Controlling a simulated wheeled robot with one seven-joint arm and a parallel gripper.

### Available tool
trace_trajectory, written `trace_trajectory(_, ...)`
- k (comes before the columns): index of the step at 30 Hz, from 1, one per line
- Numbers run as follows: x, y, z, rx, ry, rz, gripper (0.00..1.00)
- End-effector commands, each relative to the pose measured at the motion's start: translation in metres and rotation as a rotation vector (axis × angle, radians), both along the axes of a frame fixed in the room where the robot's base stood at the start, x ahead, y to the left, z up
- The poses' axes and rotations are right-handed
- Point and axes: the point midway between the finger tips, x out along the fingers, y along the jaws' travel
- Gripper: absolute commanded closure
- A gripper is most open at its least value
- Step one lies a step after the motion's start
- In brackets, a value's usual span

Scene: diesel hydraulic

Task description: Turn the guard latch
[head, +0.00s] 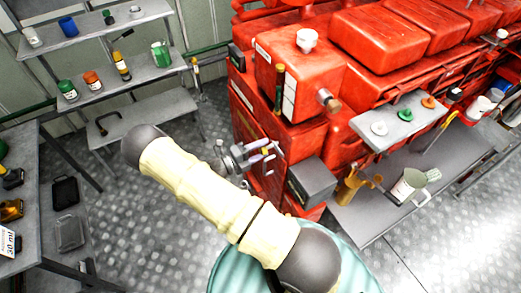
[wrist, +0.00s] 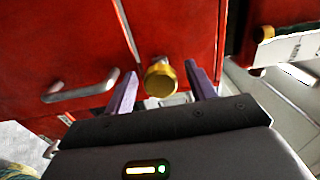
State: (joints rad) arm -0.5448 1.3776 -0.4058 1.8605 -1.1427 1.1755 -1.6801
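A round brass knob (wrist: 160,80), which looks like the guard latch, sticks out from the red front in the wrist view, beside a panel seam. My gripper (wrist: 161,73) is open, with one purple finger on each side of the knob and a visible gap on both sides. I cannot tell how deep the knob sits between the fingers. In the head view my gripper (head: 266,153) is at the red machine's lower front (head: 240,115).
A silver bar handle (wrist: 80,87) is left of the knob. In the head view a grey box (head: 312,181) stands right of my gripper, near a bench with a pitcher (head: 408,186). Shelves (head: 135,78) stand at left.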

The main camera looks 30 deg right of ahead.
Motion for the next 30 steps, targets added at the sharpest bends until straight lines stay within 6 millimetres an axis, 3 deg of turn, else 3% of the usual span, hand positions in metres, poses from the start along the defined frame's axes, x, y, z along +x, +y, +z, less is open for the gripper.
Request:
trace_trajectory(8, -0.001, 0.001, -0.001, 0.0, 0.0, -0.002, 0.45)
trace_trajectory(13, -0.001, 0.015, -0.002, 0.001, -0.003, 0.0, 0.45)
trace_trajectory(30, -0.004, 0.125, -0.004, 0.002, -0.002, 0.002, 0.45)
